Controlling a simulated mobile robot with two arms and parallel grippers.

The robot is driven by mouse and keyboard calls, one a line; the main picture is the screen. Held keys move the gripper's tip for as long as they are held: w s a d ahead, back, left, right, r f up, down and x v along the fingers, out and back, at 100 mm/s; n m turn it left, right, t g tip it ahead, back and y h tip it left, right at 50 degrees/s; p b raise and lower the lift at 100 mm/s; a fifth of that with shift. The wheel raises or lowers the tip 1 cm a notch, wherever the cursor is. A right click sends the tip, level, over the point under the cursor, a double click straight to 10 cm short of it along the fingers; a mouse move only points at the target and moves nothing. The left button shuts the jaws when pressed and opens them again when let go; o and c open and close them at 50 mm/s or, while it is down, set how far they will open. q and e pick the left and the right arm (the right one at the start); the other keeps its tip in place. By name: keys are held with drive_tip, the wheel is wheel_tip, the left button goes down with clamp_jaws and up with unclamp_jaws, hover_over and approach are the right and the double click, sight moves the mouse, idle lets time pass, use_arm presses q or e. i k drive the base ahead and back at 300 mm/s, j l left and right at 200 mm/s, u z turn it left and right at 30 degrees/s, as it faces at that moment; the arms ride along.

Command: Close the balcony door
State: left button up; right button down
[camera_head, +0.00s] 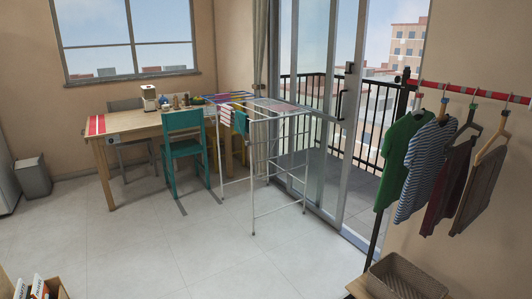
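The balcony door (350,110) is a tall, grey-framed sliding glass door in the right half of the head view. A dark upright handle (340,104) sits on one of its frame posts, with a small dark fitting above it. The balcony floor and railing show to the right of this post, up to the wall side. That stretch looks like an open gap, but I cannot tell for sure whether glass fills it. Neither of my grippers is in view.
A white drying rack (252,165) stands before the door's left part. A teal chair (184,150) and wooden table (135,135) are behind it. Clothes (428,168) hang on a rail at right, above a wicker basket (405,277). The middle floor (180,245) is clear.

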sight(351, 91)
drive_tip(key=i+j+u, duration=0.35)
drive_tip(key=i, duration=0.45)
drive_tip(key=i+u, duration=0.4)
drive_tip(key=i, duration=0.45)
drive_tip(key=i+l+u, duration=0.15)
drive_tip(key=i+u, duration=0.2)
drive_tip(key=i, duration=0.5)
drive_tip(key=i+z, duration=0.15)
drive_tip(key=i, duration=0.3)
drive_tip(key=i+z, duration=0.2)
drive_tip(key=i, duration=0.25)
drive_tip(key=i+j+z, duration=0.15)
drive_tip(key=i, duration=0.35)
drive_tip(key=i+z, duration=0.2)
drive_tip(key=i, duration=0.25)
drive_tip(key=i+j+z, duration=0.15)
drive_tip(key=i+j, duration=0.15)
drive_tip(key=i, duration=0.1)
